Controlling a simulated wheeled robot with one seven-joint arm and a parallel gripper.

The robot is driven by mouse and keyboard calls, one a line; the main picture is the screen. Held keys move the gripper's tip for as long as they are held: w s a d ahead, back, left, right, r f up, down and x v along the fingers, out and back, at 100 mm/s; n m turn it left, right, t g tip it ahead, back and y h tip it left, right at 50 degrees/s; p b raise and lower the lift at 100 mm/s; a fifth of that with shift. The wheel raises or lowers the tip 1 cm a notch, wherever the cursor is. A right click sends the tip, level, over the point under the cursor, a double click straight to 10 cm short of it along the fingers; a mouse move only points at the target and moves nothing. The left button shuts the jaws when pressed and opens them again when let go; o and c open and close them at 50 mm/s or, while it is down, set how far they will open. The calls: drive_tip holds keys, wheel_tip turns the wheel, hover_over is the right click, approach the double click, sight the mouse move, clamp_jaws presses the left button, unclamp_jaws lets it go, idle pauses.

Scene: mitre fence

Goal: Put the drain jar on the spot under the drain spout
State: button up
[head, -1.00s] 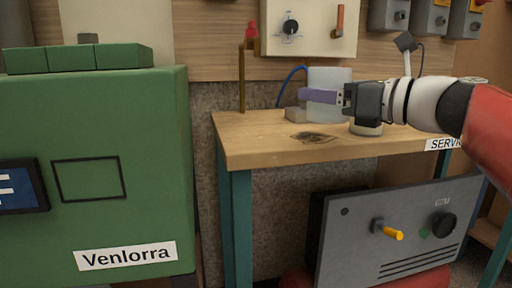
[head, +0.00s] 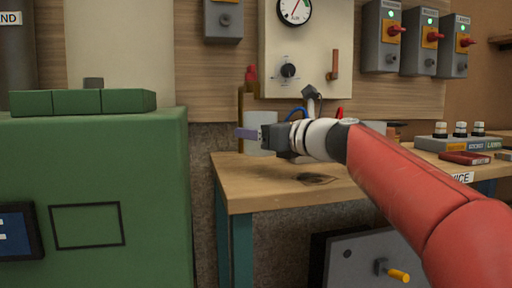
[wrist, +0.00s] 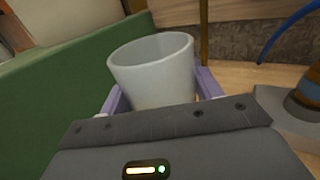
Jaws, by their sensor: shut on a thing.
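The drain jar is a pale, translucent, open-topped cup (head: 262,147) at the back left of the wooden bench. It also shows in the wrist view (wrist: 152,68), mouth up and slightly tilted in the picture. My gripper (head: 247,133) is shut on it, with a purple finger on either side. Whether its base touches the bench or hangs just above it I cannot tell. A brass pipe with a red top (head: 251,78), perhaps the drain spout, rises at the bench's back left, close to the jar. The spot under it is not visible. A dark mark (head: 317,179) lies on the bench top.
A green cabinet (head: 90,185) stands left of the bench (head: 235,180). In the wrist view a blue hose (wrist: 290,28) and an orange-brown fitting (wrist: 310,90) are at right. Grey switch boxes (head: 382,40) hang on the wall. My arm covers the bench's middle.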

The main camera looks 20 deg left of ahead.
sight(258, 147)
drive_tip(key=shift+w+a+f+b, duration=0.1)
drive_tip(key=shift+a+f+b, duration=0.15)
drive_tip(key=shift+f+b, duration=0.5)
drive_tip(key=shift+w+a+f+b, duration=0.1)
drive_tip(key=shift+a+f+b, duration=0.15)
drive_tip(key=shift+f, duration=0.75)
drive_tip(key=shift+f, duration=0.15)
drive_tip(key=o, duration=1.1)
drive_tip(key=shift+d, duration=0.25)
drive_tip(key=v, duration=1.1)
drive_tip(key=shift+s+d, duration=0.2)
drive_tip(key=shift+d, duration=0.05)
